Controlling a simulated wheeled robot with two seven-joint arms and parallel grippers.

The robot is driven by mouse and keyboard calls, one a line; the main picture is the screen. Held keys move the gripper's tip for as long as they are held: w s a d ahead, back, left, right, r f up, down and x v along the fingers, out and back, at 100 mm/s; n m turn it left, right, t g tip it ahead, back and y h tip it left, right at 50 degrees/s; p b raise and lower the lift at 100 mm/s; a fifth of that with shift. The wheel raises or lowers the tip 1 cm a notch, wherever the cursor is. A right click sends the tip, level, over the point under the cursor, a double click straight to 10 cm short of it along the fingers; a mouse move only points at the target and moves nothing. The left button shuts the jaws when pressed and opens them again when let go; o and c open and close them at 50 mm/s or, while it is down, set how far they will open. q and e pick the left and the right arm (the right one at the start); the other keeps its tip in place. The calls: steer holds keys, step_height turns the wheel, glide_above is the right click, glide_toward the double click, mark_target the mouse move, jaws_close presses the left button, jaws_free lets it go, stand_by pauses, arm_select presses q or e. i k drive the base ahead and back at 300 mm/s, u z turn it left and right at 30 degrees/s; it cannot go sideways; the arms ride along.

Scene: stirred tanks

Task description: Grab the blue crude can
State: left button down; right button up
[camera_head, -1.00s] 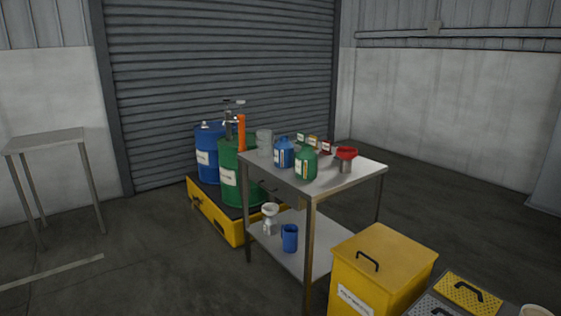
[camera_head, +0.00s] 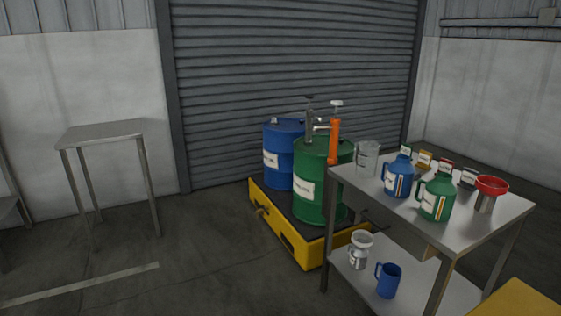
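A blue can (camera_head: 397,178) with a handle and a pale label stands upright on the top of a metal table (camera_head: 510,208), right of centre. Its label is too small to read. A green can (camera_head: 436,198) stands close to its right and nearer to me. A blue mug-shaped jug (camera_head: 388,281) stands on the lower shelf of the same table. Neither of my grippers is in view.
A clear beaker (camera_head: 368,157), a red funnel (camera_head: 491,186) and several small labelled items share the tabletop. A blue drum (camera_head: 281,160) and a green drum (camera_head: 318,205) stand on a yellow pallet (camera_head: 294,246). The floor at left is clear, before a bare side table (camera_head: 105,131).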

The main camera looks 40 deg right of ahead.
mark_target(399, 180)
steer(key=z, duration=0.1)
steer(key=i, duration=1.8)
steer(key=z, duration=0.85)
